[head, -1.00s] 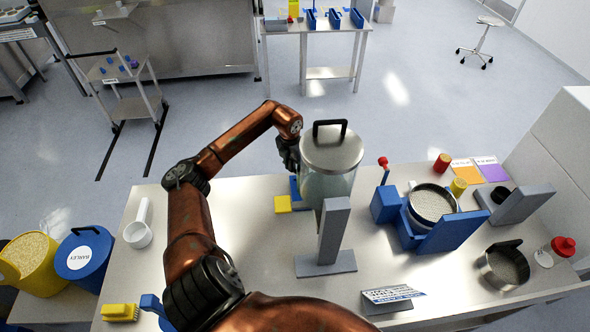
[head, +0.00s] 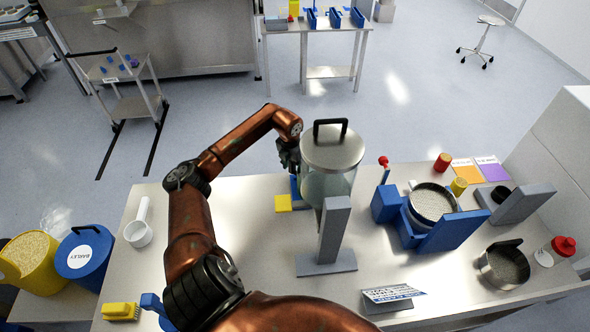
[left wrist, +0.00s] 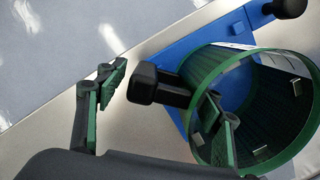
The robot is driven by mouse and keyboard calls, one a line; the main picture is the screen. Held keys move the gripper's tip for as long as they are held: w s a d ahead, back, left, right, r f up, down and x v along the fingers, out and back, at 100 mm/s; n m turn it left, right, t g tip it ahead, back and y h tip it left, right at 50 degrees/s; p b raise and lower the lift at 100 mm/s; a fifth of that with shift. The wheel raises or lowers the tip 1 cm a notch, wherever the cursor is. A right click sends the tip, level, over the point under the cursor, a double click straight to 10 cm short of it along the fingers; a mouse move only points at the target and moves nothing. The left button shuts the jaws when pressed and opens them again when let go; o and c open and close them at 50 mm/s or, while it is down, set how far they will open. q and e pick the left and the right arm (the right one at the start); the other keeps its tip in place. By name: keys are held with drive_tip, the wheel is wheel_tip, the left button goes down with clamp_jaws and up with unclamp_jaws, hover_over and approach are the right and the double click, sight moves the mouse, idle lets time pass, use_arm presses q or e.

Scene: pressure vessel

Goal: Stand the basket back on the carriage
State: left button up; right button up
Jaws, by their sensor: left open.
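In the left wrist view a round, green-rimmed cylinder with dark walls and small silver tabs, apparently the basket (left wrist: 288,145), is over a blue plate, apparently the carriage (left wrist: 243,78). Contact between them is unclear. In the head view the blue part (head: 294,187) shows beside a clear cylinder (head: 316,187) under a metal lid (head: 333,152) with a black handle. I cannot tell whether this is the same cylinder. My left gripper (head: 287,158) is open on its left side. In the wrist view a black handle (left wrist: 150,84) shows between its fingers. My right gripper is out of view.
A grey upright stand (head: 333,232) is close in front of the clear cylinder. A blue holder (head: 448,232) with a round pan stands to the right. The table between my left arm and the stand is clear.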

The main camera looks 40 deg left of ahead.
use_arm(q)
drive_tip(key=shift+r, duration=0.65)
wheel_tip(320, 180, up, 11)
drive_tip(key=s+b, duration=0.1)
drive_tip(key=shift+s+d, duration=0.15)
drive_tip(key=shift+s, duration=0.25)
drive_tip(key=shift+f, duration=0.1)
